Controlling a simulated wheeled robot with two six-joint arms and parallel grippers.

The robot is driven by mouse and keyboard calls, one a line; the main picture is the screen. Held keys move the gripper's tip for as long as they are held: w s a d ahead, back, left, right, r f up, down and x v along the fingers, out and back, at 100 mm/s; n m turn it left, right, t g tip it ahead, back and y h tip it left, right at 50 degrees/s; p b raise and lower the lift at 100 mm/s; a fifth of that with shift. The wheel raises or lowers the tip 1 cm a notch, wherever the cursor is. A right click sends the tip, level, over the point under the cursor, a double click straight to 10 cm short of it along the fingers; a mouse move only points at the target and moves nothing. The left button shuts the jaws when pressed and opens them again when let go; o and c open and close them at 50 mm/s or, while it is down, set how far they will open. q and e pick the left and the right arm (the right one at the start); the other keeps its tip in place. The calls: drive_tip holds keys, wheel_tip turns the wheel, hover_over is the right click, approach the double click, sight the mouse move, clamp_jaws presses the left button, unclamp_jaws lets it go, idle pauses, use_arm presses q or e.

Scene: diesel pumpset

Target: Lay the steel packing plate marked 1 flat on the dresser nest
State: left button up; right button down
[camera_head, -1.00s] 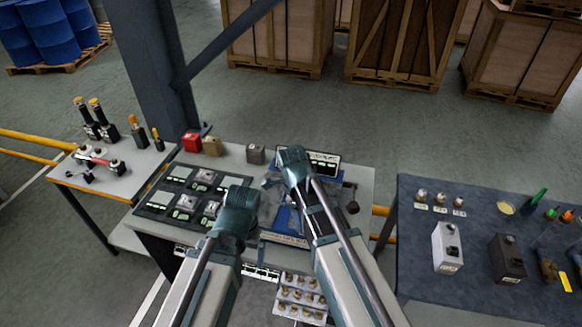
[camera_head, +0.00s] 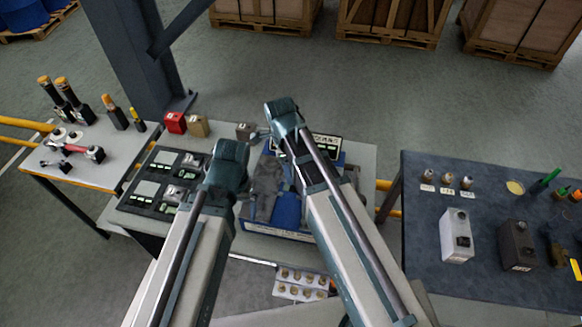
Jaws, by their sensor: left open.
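A black tray (camera_head: 137,206) on the middle bench holds several pale steel plates and small labels; a plate (camera_head: 147,189) lies at its front left. The number 1 cannot be read on any plate. The blue dresser (camera_head: 287,211) stands to the right of the tray; my arms partly cover it, and its nest cannot be made out clearly. My left gripper (camera_head: 247,184) is open beside the tray's right side, over the dresser's left edge, with no plate seen in it. My right gripper's fingers are hidden behind its wrist above the dresser.
Red (camera_head: 175,122), tan (camera_head: 198,126) and grey (camera_head: 246,131) blocks stand along the back of the bench. A side table (camera_head: 100,172) with tools is at left. A dark blue table (camera_head: 480,275) with boxes and bottles is at right. A steel column (camera_head: 140,60) rises behind.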

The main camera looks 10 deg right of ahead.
sight(291, 188)
drive_tip(key=shift+f, duration=0.1)
wheel_tip(291, 188, down, 4)
drive_tip(key=b, duration=0.4)
drive_tip(key=shift+f+b, duration=0.25)
drive_tip(key=shift+b, duration=0.05)
drive_tip(key=shift+f, duration=0.25)
idle(0.7)
drive_tip(key=shift+f+b, duration=0.35)
drive_tip(key=shift+b, duration=0.25)
drive_tip(key=shift+f, duration=0.1)
drive_tip(key=shift+c, duration=0.2)
unclamp_jaws()
drive_tip(key=r+p, duration=0.4)
drive_tip(key=a+r+p, duration=0.1)
drive_tip(key=r+p, duration=0.8)
drive_tip(key=r, duration=0.1)
drive_tip(key=shift+w+a+p, duration=0.25)
drive_tip(key=shift+w+p, duration=0.05)
drive_tip(key=shift+p, duration=0.05)
